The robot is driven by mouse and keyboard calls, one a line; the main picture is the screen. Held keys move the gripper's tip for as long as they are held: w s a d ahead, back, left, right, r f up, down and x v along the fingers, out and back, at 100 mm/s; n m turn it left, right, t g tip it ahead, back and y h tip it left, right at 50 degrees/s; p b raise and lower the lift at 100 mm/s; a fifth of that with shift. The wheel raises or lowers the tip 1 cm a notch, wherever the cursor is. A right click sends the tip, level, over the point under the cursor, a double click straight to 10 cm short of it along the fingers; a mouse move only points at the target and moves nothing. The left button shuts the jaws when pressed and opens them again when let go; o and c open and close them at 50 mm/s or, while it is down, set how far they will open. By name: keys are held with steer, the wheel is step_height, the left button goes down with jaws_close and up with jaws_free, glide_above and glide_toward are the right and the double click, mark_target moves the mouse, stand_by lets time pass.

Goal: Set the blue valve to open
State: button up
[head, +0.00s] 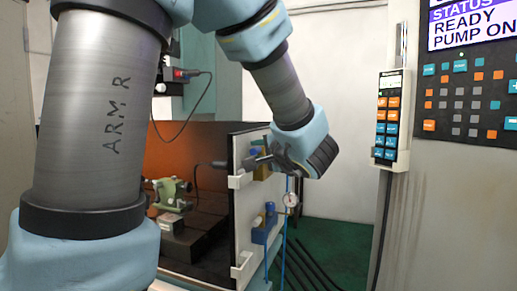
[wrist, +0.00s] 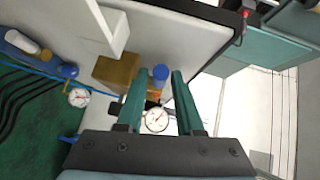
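A brass-coloured block (wrist: 115,72) with a round blue knob (wrist: 160,74) beside it is on the white panel. The block also shows in the head view (head: 262,171), partly behind my gripper. My gripper (wrist: 160,77) is open and empty. Its two green fingers appear on either side of the blue knob, with small gaps; I cannot tell the depth between them. I cannot read either valve's setting.
A dial gauge (head: 291,199) hangs near the panel's right edge. Blue tubes run down from the fittings. The white panel (head: 246,210) has projecting white brackets. A green vise-like fixture (head: 172,193) sits inside the machine. A button pendant (head: 393,118) hangs at the right.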

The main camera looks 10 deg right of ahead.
steer(key=shift+w, duration=0.1)
jaws_close()
